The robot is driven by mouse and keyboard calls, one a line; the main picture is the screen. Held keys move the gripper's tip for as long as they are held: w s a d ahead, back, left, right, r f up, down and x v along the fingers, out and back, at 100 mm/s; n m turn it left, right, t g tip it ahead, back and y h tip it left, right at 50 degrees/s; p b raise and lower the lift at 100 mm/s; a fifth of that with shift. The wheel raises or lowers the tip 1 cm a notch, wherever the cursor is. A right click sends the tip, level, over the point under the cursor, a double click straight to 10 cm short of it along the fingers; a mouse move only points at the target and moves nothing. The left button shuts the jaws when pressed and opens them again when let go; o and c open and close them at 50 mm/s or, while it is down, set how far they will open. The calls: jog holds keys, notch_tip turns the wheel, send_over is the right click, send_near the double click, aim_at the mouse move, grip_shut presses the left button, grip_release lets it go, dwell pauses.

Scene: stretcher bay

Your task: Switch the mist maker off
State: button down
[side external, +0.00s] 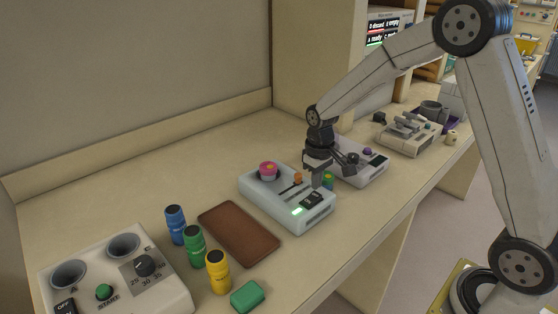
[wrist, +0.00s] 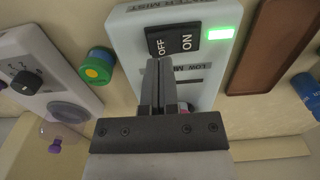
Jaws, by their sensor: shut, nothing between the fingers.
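The mist maker is a pale box (side external: 265,203) in the middle of the bench, with a pink-and-orange round part on top and an orange-tipped lever. Its black rocker switch (side external: 312,199) also shows in the wrist view (wrist: 188,42), marked OFF on the left and ON on the right. A green light (wrist: 222,32) glows beside the ON side; it also shows in the side view (side external: 297,211). My gripper (side external: 317,183) is shut and empty, just above the switch. In the wrist view its fingertips (wrist: 158,66) are by the OFF end; I cannot tell whether they touch.
A brown tray (side external: 238,232) lies left, then blue, green and yellow bottles (side external: 194,247), a green block (side external: 247,295) and a dial panel (side external: 115,275).

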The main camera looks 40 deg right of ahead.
aim_at(316, 195)
jog(key=shift+f, duration=1.25)
dwell(1.2)
jog(key=shift+r, duration=3.5)
jog(key=shift+s+a, duration=0.1)
jog(key=s+a+f+t, duration=0.1)
jog(key=s+a, duration=0.1)
jog(key=s, duration=0.5)
jog(key=s+a+f+t, duration=0.1)
jog(key=s+a+f, duration=0.1)
jog(key=s, duration=0.6)
jog(key=shift+a+f+t, duration=0.2)
jog(key=shift+a+t, duration=0.1)
jog(key=shift+a, duration=0.35)
